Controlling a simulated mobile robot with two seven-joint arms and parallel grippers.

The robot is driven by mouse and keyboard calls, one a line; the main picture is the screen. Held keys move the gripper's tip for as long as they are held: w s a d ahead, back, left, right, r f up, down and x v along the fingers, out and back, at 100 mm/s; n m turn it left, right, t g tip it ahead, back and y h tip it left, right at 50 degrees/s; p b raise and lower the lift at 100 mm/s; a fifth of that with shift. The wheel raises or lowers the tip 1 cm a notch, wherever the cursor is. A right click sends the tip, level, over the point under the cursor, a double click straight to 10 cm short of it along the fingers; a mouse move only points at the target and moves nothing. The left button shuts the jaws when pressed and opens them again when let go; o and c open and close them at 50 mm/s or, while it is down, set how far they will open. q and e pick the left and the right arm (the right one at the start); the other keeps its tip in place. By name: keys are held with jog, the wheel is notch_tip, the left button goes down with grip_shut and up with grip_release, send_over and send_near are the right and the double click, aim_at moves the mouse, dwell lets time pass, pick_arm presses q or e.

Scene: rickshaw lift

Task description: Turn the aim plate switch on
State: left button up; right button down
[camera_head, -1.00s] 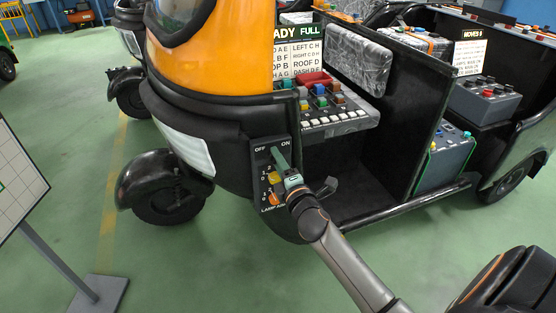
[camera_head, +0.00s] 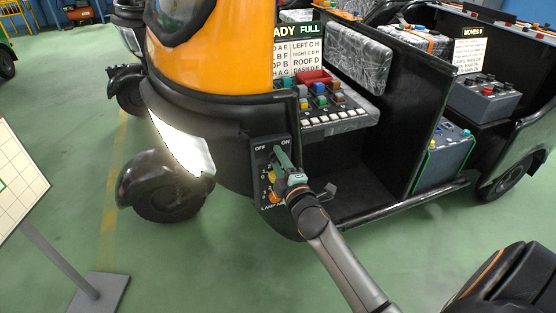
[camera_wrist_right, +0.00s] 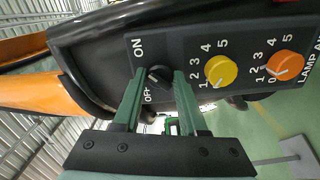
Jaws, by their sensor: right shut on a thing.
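A black switch panel (camera_head: 257,165) is on the front side of the rickshaw, with OFF and ON printed at its top. In the right wrist view the black rotary switch (camera_wrist_right: 158,77) lies between the OFF and ON words. My right gripper (camera_wrist_right: 158,84) is shut on this switch, one green finger on each side. In the head view my right gripper (camera_head: 279,160) covers the switch. The headlamp (camera_head: 180,143) glows white. The gridded aim plate (camera_head: 14,182) stands on a post at the left. My left gripper is not in view.
Just beside the switch are a yellow knob (camera_wrist_right: 219,71) and an orange knob (camera_wrist_right: 285,66). The dashboard (camera_head: 325,104) holds several coloured blocks above the panel. The front wheel (camera_head: 165,190) is left of the panel. Green floor is free in front.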

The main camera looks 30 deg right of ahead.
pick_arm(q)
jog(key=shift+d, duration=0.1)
pick_arm(e)
jog(key=shift+c, duration=2.2)
grip_release()
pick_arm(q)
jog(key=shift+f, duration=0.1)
pick_arm(e)
jog(key=v, duration=1.2)
jog(key=shift+s, duration=0.3)
pick_arm(q)
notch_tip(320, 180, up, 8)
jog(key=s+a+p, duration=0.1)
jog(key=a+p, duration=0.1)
jog(key=p, duration=0.7)
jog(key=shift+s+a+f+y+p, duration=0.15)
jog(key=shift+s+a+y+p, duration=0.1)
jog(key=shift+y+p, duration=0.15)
pick_arm(e)
jog(key=s+a+f+m+g+y, duration=0.6)
jog(key=s+a+f+m+g, duration=0.2)
jog(key=s+a+f, duration=0.6)
jog(key=m, duration=0.2)
jog(key=shift+s+a+f+m+y, duration=0.3)
jog(key=shift+s+a+m+y, duration=0.05)
jog(key=shift+a+m+y, duration=0.05)
